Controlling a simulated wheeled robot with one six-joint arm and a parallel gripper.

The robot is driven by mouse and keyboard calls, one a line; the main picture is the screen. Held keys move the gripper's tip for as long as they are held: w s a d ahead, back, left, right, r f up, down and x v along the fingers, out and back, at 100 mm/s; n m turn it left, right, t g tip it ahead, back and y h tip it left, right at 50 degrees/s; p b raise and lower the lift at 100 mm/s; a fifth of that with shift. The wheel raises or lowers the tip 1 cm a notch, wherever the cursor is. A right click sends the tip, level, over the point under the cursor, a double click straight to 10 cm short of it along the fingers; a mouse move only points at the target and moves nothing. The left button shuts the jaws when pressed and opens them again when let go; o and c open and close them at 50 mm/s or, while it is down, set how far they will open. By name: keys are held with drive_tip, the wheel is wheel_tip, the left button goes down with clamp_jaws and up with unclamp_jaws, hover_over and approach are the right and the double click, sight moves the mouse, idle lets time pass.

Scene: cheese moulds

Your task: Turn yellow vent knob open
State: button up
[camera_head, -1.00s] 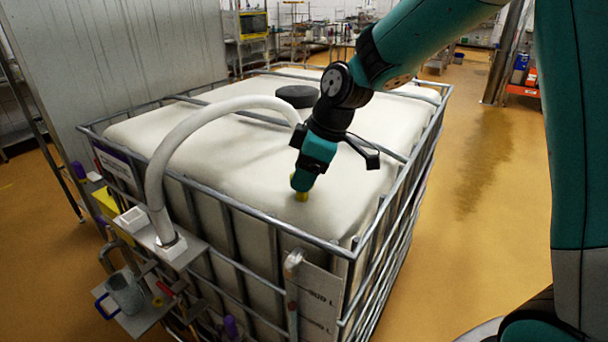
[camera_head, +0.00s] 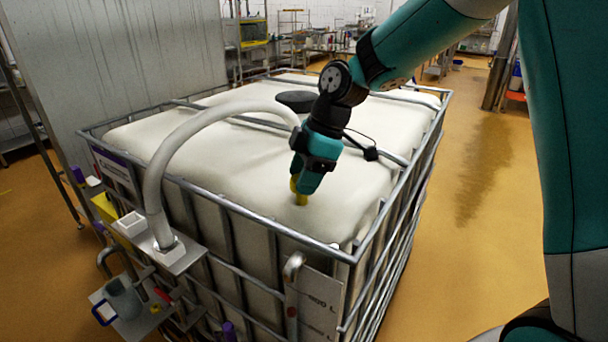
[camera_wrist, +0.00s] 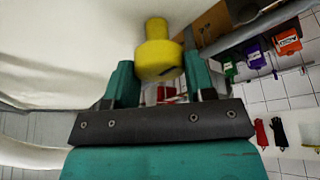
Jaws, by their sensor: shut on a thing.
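The yellow vent knob (camera_head: 301,197) stands on the white tank top (camera_head: 240,165), near its front right part. My gripper (camera_head: 304,181) points down at the knob from above and is shut on it. In the wrist view the yellow knob (camera_wrist: 158,58) sits between the two teal fingers of my gripper (camera_wrist: 160,76), with its narrower stem beyond its wide part. The fingers cover part of the knob in the head view. I cannot tell from the frames how far the vent is open.
A metal cage (camera_head: 335,250) surrounds the tank. A thick pale hose (camera_head: 165,150) arches over the tank's left side close to my wrist. A black lid (camera_head: 295,101) lies behind my wrist. A small shelf with a jug (camera_head: 124,298) hangs at the front left.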

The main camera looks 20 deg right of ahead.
drive_tip(key=o, duration=0.9)
drive_tip(key=p+v, duration=0.1)
drive_tip(key=v, duration=1.6)
drive_tip(key=shift+d+r, duration=0.1)
drive_tip(key=shift+r, duration=0.1)
drive_tip(key=s+a+f+m+b, duration=0.2)
drive_tip(key=s+a+f+m, duration=0.3)
drive_tip(key=s+a, duration=0.55)
drive_tip(key=s+f+m, duration=0.1)
drive_tip(key=s+f, duration=0.1)
drive_tip(key=s, duration=0.2)
drive_tip(key=s+f+m, duration=0.2)
drive_tip(key=s+f, duration=0.1)
drive_tip(key=s, duration=0.1)
drive_tip(key=s+a+f+m, duration=0.1)
drive_tip(key=s+f, duration=0.2)
drive_tip(key=s, duration=0.2)
drive_tip(key=shift+s+f+g, duration=0.1)
drive_tip(key=shift+g, duration=0.2)
